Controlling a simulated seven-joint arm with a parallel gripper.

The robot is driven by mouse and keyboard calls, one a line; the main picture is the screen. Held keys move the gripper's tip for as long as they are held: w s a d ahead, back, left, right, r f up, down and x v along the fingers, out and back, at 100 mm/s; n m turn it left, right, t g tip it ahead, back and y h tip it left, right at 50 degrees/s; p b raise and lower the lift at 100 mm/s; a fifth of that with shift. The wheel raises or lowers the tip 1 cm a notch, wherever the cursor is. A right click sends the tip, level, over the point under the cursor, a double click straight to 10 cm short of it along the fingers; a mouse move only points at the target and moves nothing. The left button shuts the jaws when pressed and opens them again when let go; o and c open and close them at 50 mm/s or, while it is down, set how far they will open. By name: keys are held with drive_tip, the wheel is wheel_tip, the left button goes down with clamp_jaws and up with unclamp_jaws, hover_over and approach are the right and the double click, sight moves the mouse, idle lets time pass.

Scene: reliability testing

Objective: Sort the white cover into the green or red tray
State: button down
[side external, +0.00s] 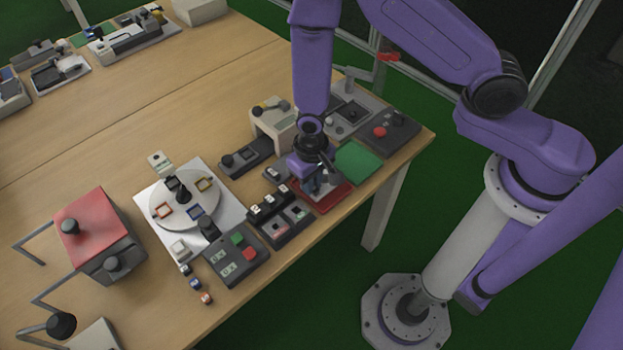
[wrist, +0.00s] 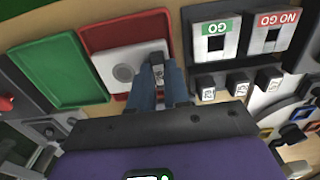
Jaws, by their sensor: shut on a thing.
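The white cover (wrist: 106,72), a pale square plate with a grey round part, shows in the wrist view. My gripper (wrist: 158,85) is shut on its right edge. The cover is over the inside of the red tray (wrist: 93,43); whether it rests on the tray floor or hangs just above it, I cannot tell. In the side view my gripper (side external: 318,188) is low at the red tray (side external: 337,201), and the cover is mostly hidden. The green tray (side external: 358,162) lies beside the red one and looks empty, also in the wrist view (wrist: 72,72).
GO (wrist: 216,28) and NO GO (wrist: 273,22) labelled units stand right of the red tray in the wrist view, with several small labelled blocks near them. In the side view, a turntable (side external: 185,225) and a button box (side external: 237,258) stand left.

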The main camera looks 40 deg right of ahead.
drive_tip(key=shift+f, duration=0.5)
drive_tip(key=c, duration=1)
unclamp_jaws()
drive_tip(key=shift+r, duration=3)
